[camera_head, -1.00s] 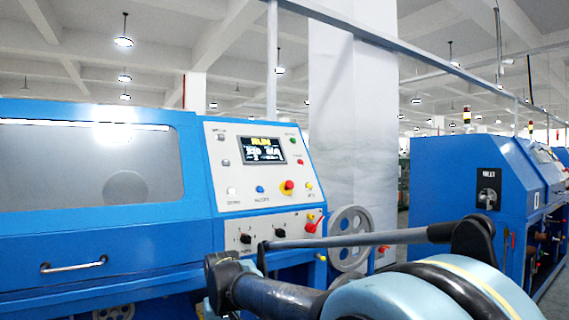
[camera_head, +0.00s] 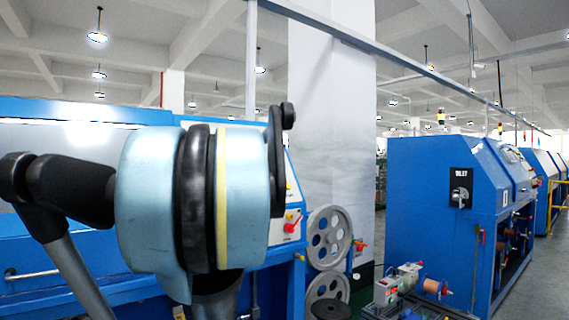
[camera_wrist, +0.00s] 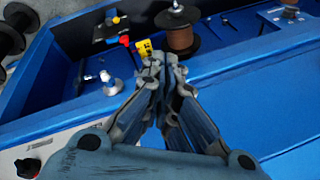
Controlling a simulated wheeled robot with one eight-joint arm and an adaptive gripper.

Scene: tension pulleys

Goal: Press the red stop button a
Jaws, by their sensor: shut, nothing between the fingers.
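My gripper (camera_wrist: 165,65) shows in the wrist view with its fingers together, shut and empty. It is over the blue machine, and I cannot tell its height. In the wrist view a white panel piece (camera_wrist: 55,150) with a dark knob (camera_wrist: 28,167) lies at lower left; no stop button can be made out there.
In the head view grey wheels (camera_head: 330,237) stand right of the panel. A second blue machine (camera_head: 432,200) stands further right.

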